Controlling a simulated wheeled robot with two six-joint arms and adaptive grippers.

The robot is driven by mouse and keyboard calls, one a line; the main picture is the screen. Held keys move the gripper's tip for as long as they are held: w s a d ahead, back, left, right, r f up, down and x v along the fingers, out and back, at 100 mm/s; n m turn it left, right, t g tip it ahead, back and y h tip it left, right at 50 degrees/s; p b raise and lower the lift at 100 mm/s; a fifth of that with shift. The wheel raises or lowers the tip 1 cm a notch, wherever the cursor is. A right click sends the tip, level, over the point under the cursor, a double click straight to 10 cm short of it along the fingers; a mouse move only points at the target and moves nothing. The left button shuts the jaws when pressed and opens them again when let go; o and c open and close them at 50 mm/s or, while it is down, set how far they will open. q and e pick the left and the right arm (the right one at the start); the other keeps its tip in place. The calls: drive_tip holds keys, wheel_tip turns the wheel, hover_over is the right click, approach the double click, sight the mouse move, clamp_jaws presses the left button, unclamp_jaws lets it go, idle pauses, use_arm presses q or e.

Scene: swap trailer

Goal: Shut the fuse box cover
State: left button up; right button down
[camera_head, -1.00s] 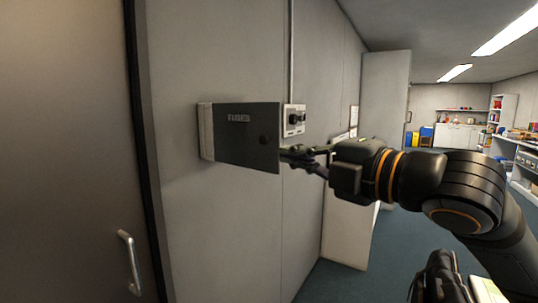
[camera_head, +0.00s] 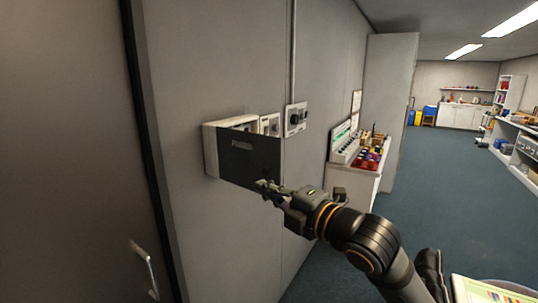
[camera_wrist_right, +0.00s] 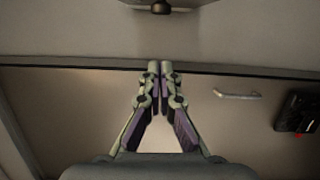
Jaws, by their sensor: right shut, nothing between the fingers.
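The fuse box (camera_head: 211,150) is a pale box on the grey wall in the head view. Its dark cover (camera_head: 240,160), with a faint label, stands open, and the box's inside shows above its top edge. My right gripper (camera_head: 262,186) is shut and empty at the cover's lower right part. I cannot tell whether it touches the cover. In the right wrist view the closed fingertips (camera_wrist_right: 160,68) point towards a grey panel with a dark knob (camera_wrist_right: 160,7) at the top edge. My left gripper is not in view.
A grey socket plate (camera_head: 296,119) is on the wall right of the box. A door with a handle (camera_head: 145,268) is at the left. A cabinet (camera_head: 352,188) with several small items stands further back.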

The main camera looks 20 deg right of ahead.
sight(269, 179)
use_arm(q)
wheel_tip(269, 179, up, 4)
drive_tip(key=p, duration=0.2)
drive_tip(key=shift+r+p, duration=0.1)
drive_tip(key=shift+p, duration=0.2)
use_arm(e)
drive_tip(key=w, duration=0.1)
drive_tip(key=w+d, duration=0.1)
drive_tip(key=w, duration=0.1)
drive_tip(key=w+d, duration=0.1)
drive_tip(key=w, duration=0.1)
drive_tip(key=shift+s, duration=0.1)
